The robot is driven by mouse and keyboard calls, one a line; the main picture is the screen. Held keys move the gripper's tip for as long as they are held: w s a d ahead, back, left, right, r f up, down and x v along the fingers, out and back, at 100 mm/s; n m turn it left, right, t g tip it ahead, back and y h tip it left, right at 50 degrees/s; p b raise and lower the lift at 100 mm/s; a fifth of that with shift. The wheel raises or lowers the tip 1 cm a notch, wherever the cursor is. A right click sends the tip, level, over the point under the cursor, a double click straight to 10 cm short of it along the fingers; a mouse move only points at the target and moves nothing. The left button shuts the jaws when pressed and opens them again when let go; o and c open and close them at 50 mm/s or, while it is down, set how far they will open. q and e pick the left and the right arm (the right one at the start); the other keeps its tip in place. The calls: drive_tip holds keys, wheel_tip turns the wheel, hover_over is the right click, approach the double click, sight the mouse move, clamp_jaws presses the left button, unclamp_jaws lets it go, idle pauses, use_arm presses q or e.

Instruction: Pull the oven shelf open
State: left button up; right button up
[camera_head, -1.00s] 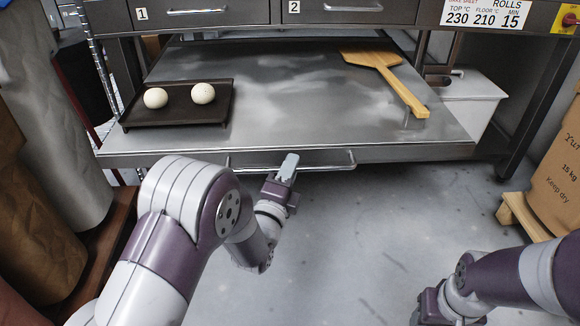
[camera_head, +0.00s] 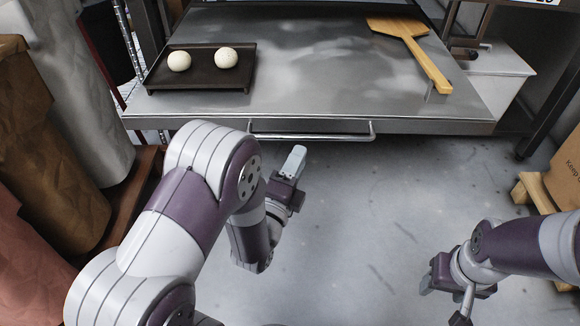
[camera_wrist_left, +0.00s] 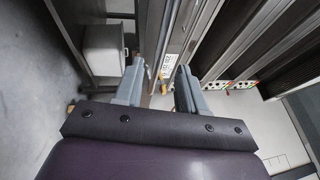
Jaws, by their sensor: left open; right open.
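The oven shelf (camera_head: 320,85) is a wide metal deck that reaches out from below the oven, with a bar handle (camera_head: 335,136) along its front edge. My left gripper (camera_head: 295,160) is just in front of and below the handle in the head view, with floor around it and nothing held. Its two fingers show apart and empty in the left wrist view (camera_wrist_left: 158,85). My right gripper (camera_head: 428,282) is open and empty, low at the right over the floor, well away from the shelf. Its fingertips are small in the picture.
A dark tray (camera_head: 205,86) with two white dough balls stands on the shelf's left. A wooden peel (camera_head: 415,50) lies at its right. Sacks (camera_head: 75,110) crowd the left side. A carton (camera_head: 566,170) on a wooden pallet stands at the right. The middle floor is clear.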

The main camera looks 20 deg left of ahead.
use_arm(q)
drive_tip(key=v, duration=0.5)
drive_tip(key=shift+s+f+p, duration=0.1)
drive_tip(key=shift+p, duration=0.3)
wheel_tip(320, 180, down, 11)
drive_tip(key=s+n+g, duration=0.1)
drive_tip(key=n+g, duration=0.6)
drive_tip(key=s+a+n+g+y+p, duration=0.1)
drive_tip(key=s+n+g+y+p, duration=0.15)
drive_tip(key=s+n+g, duration=0.35)
drive_tip(key=s+a+r+n+g+p, duration=0.1)
drive_tip(key=s+r+n+g+p, duration=0.25)
drive_tip(key=r, duration=0.35)
drive_tip(key=s+a+r+n+g+p, duration=0.1)
drive_tip(key=s+r+n+g+p, duration=0.25)
drive_tip(key=r, duration=0.45)
wheel_tip(320, 180, up, 41)
drive_tip(key=w+t+p, duration=0.1)
drive_tip(key=w+p, duration=0.1)
drive_tip(key=p, duration=3.7)
drive_tip(key=shift+w+r+t, duration=0.15)
drive_tip(key=shift+w+t, duration=0.15)
drive_tip(key=shift+w, duration=0.1)
